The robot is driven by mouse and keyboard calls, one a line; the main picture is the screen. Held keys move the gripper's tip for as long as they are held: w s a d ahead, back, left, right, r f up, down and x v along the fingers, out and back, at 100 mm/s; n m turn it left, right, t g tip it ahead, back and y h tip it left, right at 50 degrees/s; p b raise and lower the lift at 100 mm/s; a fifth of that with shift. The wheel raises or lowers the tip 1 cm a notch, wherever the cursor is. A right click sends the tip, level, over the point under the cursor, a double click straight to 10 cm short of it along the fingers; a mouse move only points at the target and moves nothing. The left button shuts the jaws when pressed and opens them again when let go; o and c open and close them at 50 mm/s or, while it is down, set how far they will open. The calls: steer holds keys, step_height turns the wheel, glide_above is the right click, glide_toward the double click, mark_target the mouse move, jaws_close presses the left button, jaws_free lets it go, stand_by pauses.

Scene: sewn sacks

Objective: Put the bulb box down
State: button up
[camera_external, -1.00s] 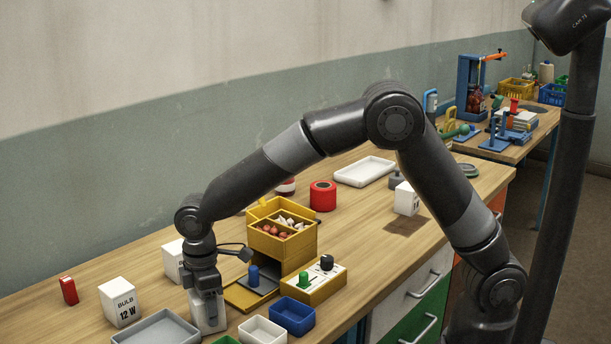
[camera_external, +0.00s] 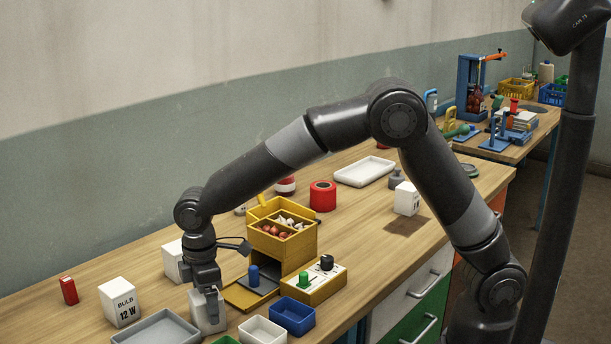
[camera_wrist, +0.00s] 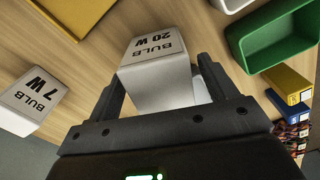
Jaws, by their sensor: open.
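The white bulb box, marked BULB 20 W, (camera_wrist: 158,72) stands upright on the wooden bench; in the external view it (camera_external: 207,314) is partly hidden by my gripper. My gripper (camera_external: 209,290) is just above and around the top of this box. In the wrist view my gripper (camera_wrist: 162,70) has its two fingers apart, one on each side of the box. The fingers look clear of the box sides, though the exact gaps are hard to judge.
A BULB 12 W box (camera_external: 120,303) and another white box (camera_external: 173,261) stand nearby. A grey tray (camera_external: 157,329) lies in front, with white (camera_external: 262,331) and blue (camera_external: 292,316) trays to the right. Yellow bins (camera_external: 283,243) stand behind.

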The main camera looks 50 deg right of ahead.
step_height(320, 180, up, 11)
steer(key=shift+f, duration=0.1)
steer(key=shift+d, duration=0.1)
steer(key=s+d+r+m+t+y, duration=0.1)
steer(key=s+d+r+m, duration=0.3)
steer(key=d, duration=0.8)
steer(key=s+d+r+m+t, duration=0.25)
steer(key=d+r, duration=0.25)
steer(key=d, duration=0.7)
steer(key=s+d+f+m+t+h, duration=0.1)
steer(key=s+d+m, duration=0.6)
steer(key=s+d, duration=0.7)
step_height(320, 180, down, 2)
steer(key=shift+s+t, duration=0.5)
steer(key=shift+t, duration=0.05)
